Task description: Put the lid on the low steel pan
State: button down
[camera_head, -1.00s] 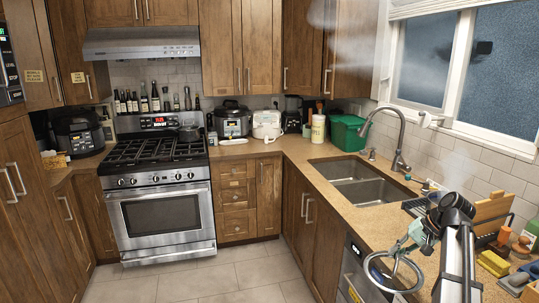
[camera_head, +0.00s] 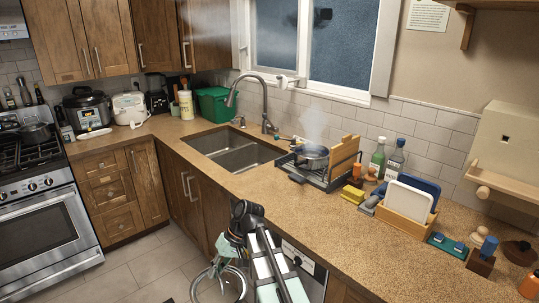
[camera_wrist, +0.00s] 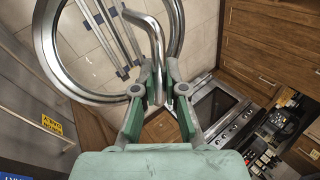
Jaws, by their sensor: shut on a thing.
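My gripper (camera_wrist: 160,92) is shut on the handle of a round, see-through lid with a steel rim (camera_wrist: 80,92). In the head view the lid (camera_head: 219,285) hangs upright in front of the counter, low in the picture, with my gripper (camera_head: 232,258) just above it, partly hidden by my arm. A low steel pan (camera_head: 312,157) with steam over it sits in the dark rack right of the sink, uncovered. The lid is well apart from the pan, on the near side of the counter edge.
The counter (camera_head: 290,215) before the rack is clear. A dark pot (camera_head: 36,132) sits on the stove.

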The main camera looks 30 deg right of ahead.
dwell(0.4)
notch_tip(320, 180, up, 24)
jog(key=p, duration=1.3)
jog(key=shift+f+p, duration=0.2)
jog(key=shift+p, duration=0.15)
